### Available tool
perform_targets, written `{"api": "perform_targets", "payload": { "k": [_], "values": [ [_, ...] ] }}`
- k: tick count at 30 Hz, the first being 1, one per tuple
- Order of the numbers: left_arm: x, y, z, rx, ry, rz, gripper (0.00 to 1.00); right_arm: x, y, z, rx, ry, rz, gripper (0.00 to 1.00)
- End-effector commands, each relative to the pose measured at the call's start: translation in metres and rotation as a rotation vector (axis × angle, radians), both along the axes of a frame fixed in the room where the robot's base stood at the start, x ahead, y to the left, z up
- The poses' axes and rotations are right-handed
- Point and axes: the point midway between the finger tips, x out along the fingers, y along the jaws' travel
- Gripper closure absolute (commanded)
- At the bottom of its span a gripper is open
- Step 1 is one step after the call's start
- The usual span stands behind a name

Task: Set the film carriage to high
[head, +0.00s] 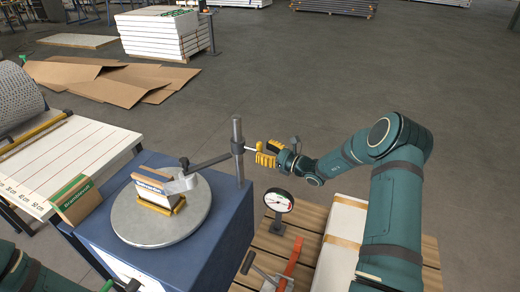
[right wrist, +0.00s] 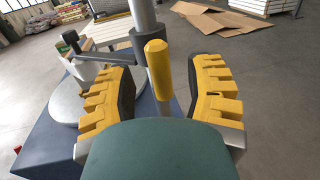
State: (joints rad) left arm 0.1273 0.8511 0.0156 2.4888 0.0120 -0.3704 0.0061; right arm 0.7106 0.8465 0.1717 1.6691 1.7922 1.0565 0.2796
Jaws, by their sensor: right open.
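The film carriage (head: 237,147) is a dark collar on the upright grey post (head: 238,178), partway up it; the collar also shows in the right wrist view (right wrist: 145,37). A dark arm runs from it toward a box on the round turntable (head: 137,222). A yellow-tipped handle (right wrist: 157,70) sticks out from the carriage. My right gripper (head: 266,153) is open beside the post. In the right wrist view its yellow-padded fingers (right wrist: 163,78) stand on either side of the handle, with gaps showing. My left gripper is not in view; only part of my left arm shows.
The turntable sits on a blue machine base (head: 225,212). A round dial gauge (head: 278,200) and a red-handled tool (head: 292,263) are near a long white box (head: 342,240) on a wooden pallet. A ruled table (head: 75,150) stands left.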

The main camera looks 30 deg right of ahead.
Motion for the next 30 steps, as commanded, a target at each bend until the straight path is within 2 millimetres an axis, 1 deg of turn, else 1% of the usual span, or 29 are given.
{"api": "perform_targets", "payload": {
  "k": [1,3,9,15,20,30],
  "values": [
    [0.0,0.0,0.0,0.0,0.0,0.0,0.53,-0.009,-0.007,0.0,-0.001,0.002,-0.004,0.48],
    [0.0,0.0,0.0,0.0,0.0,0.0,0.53,-0.022,-0.014,0.0,0.0,0.001,-0.004,0.48],
    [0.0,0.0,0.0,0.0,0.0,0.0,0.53,-0.056,-0.034,0.001,0.001,-0.001,-0.003,0.48],
    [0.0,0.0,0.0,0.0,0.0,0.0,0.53,-0.077,-0.046,0.001,0.001,-0.001,-0.002,0.48],
    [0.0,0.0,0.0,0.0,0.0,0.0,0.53,-0.083,-0.049,0.001,0.001,-0.002,-0.001,0.48],
    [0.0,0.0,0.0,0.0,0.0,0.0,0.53,-0.083,-0.049,0.001,0.001,-0.002,-0.001,0.48]
  ]
}}
